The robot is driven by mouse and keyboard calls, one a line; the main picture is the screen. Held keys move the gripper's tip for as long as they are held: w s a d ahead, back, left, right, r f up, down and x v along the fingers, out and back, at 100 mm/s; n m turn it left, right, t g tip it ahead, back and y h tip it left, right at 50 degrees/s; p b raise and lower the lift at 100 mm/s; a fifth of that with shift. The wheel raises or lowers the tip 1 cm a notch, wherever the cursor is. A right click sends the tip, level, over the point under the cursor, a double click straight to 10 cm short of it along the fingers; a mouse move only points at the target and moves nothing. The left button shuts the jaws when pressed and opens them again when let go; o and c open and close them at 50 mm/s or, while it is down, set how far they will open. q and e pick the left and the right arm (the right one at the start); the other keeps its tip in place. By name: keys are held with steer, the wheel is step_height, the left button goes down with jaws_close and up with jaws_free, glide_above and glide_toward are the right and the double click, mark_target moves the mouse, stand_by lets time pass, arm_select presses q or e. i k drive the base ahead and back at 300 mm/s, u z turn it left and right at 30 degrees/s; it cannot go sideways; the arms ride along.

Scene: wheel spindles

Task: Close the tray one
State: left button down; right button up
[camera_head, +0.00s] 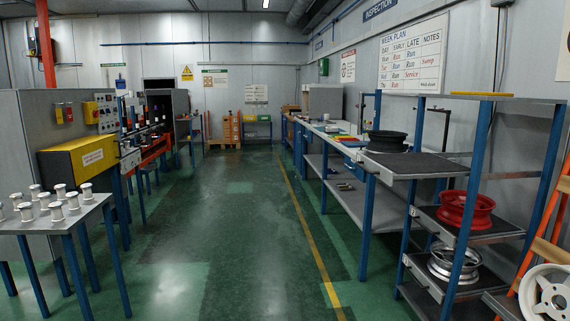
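A blue-framed rack at the right holds several dark-matted trays at different heights. The top tray (432,166) juts out to the left, past the rack's posts and farther than the trays below it. The middle tray (478,236) bears a red wheel rim (466,206) and sits farther in. The lower tray (432,281) bears a silver wheel rim (453,262). No label with a tray number is readable. Neither of my grippers shows in this view.
A table (62,221) with several white spindles stands at the near left, beside a yellow-fronted machine (80,158). A long workbench (340,141) runs behind the rack. An orange ladder (545,240) and a white wheel (548,295) are at the right edge. The green floor (235,235) between is clear.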

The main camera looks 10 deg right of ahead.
mark_target(387, 167)
steer(key=u, duration=0.55)
steer(key=i, duration=0.85)
steer(key=z, duration=0.4)
steer(key=i, duration=2.2)
steer(key=z, duration=0.95)
